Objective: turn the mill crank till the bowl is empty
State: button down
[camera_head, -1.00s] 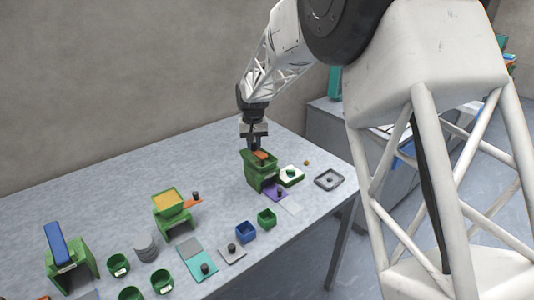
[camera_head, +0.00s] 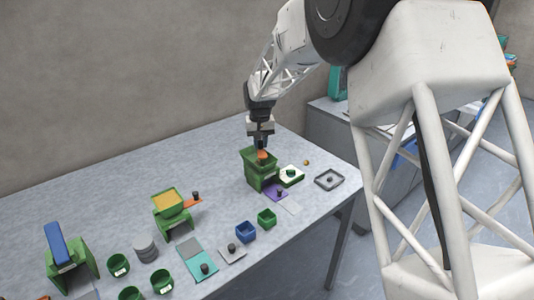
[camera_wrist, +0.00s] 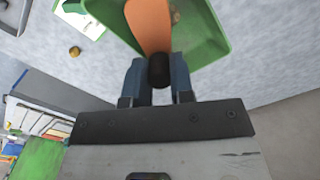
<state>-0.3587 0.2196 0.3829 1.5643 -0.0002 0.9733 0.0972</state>
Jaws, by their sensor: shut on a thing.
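The green mill (camera_head: 262,182) stands on the grey table, below my arm. Its green bowl (camera_wrist: 205,40) opens upward in the wrist view, with an orange crank arm (camera_wrist: 149,22) reaching across it. My gripper (camera_head: 261,146) points down over the mill. In the wrist view its two blue-grey fingers (camera_wrist: 159,78) are shut on the crank's black knob (camera_wrist: 159,70). The crank arm and my gripper hide part of the bowl's inside, so I cannot tell how much powder it holds.
A second green stand with a yellow-filled hopper (camera_head: 167,202) is left of the mill. Blue (camera_head: 246,232) and green (camera_head: 267,218) boxes stand in front. A white-topped green piece (camera_head: 292,176) and a grey tray (camera_head: 329,180) lie to the right.

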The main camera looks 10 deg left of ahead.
jog(key=shift+d, duration=0.55)
jog(key=shift+s+d, duration=0.15)
jog(key=shift+d, duration=0.7)
jog(key=shift+d, duration=0.1)
jog(key=shift+s+d, duration=0.5)
jog(key=shift+d, duration=0.2)
